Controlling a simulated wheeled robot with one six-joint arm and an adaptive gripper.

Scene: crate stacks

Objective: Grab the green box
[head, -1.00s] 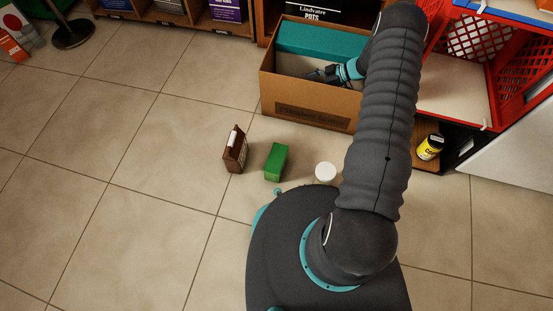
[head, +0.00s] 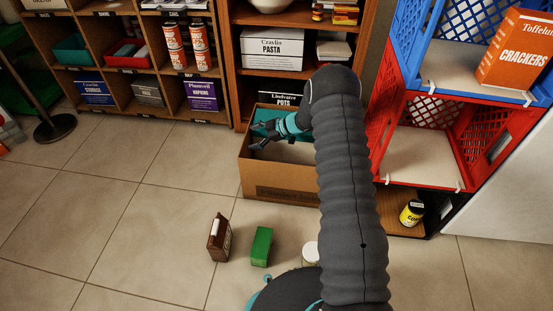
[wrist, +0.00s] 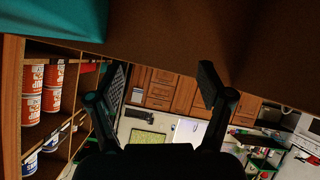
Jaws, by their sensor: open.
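The green box (head: 261,246) stands upright on the tiled floor in the head view, in front of the cardboard box. It does not show clearly in the wrist view. My gripper (head: 257,137) is at the upper left part of the cardboard box, above and behind the green box and well apart from it. In the wrist view my gripper (wrist: 162,84) has its two fingers spread apart with nothing between them.
A brown carton (head: 219,238) stands just left of the green box, and a white round lid (head: 310,252) is to its right. The cardboard box (head: 280,184) is behind them. Red crate (head: 465,135) and blue crate (head: 440,70) stack at right. Floor at left is clear.

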